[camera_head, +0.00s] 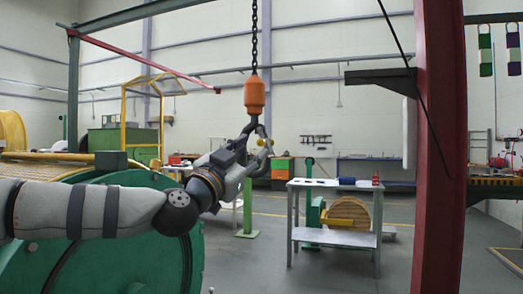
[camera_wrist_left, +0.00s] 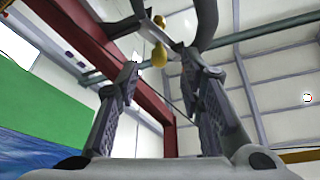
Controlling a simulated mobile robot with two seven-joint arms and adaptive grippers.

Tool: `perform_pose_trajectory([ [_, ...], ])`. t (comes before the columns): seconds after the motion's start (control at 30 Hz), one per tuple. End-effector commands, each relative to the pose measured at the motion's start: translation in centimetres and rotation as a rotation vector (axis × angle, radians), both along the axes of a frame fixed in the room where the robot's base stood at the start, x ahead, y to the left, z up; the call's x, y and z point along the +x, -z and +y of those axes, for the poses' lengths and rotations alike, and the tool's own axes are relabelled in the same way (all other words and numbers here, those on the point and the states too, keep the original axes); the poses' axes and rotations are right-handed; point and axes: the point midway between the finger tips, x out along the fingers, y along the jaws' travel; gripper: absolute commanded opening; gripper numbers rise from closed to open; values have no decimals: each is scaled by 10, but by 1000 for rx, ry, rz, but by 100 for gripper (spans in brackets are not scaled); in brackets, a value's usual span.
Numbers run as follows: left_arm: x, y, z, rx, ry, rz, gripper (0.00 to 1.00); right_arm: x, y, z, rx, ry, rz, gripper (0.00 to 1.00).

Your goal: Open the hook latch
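The crane hook (camera_head: 252,127) hangs under an orange hook block (camera_head: 254,95) on a dark chain. Its lower part is partly hidden by my left gripper (camera_head: 262,143). In the left wrist view the dark curved hook (camera_wrist_left: 206,18) shows at the top. A small yellow part (camera_wrist_left: 160,57), which looks like the latch, hangs between my fingertips in that view. My left gripper (camera_wrist_left: 171,72) is open, with its two padded fingers wide apart on either side of the yellow part. I see no finger touching it. My right gripper is not in view.
A red steel post (camera_head: 440,150) stands close at the right. A big green drum (camera_head: 125,235) lies below my left arm. A grey work table (camera_head: 335,185) with small items stands behind, beside a wooden reel (camera_head: 352,213). The air around the hook block is clear.

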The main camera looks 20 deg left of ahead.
Motion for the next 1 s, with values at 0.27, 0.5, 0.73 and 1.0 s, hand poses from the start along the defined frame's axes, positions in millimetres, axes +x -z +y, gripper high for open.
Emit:
perform_pose_trajectory([
  [0.27,47,-15,-10,0,1,5,35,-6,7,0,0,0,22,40],
  [0.5,53,-19,-11,-1,2,3,35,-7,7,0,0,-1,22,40],
  [0.73,52,-19,-11,-1,2,3,7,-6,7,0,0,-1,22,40],
  [1.0,52,-20,-11,-3,2,2,0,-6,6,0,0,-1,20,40],
])
